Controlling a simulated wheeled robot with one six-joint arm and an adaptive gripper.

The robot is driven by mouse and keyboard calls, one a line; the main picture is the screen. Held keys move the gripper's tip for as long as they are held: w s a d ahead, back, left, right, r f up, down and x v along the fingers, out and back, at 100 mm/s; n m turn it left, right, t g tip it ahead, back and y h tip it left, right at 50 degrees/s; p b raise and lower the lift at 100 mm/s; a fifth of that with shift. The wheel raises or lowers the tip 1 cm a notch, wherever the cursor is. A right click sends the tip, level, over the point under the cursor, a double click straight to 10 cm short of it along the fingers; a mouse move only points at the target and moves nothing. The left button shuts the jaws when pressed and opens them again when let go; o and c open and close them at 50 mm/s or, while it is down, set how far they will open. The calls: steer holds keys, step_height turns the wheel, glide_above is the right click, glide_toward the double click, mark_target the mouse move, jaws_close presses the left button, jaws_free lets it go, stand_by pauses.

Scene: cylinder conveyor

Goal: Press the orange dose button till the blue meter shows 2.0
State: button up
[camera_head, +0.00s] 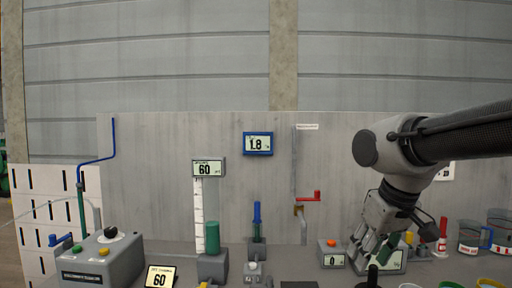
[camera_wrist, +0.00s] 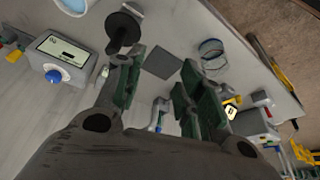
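The blue meter (camera_head: 257,144) on the back panel reads 1.8. An orange button (camera_head: 331,243) tops a small grey box (camera_head: 332,257) whose display reads 0. No label shows which is the dose button. My gripper (camera_head: 366,247) points down just right of the small box, apart from its button. In the wrist view its two fingers (camera_wrist: 160,90) stand apart with nothing between them. I cannot pick out an orange button in the wrist view.
A grey control box (camera_head: 100,262) stands at the left. A white scale (camera_head: 199,215) has a display (camera_head: 208,168) reading 60. A red lever (camera_head: 309,197) is on the panel. A blue-buttoned box (camera_wrist: 62,62) shows in the wrist view.

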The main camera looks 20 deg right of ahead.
jaws_close()
stand_by(1.4)
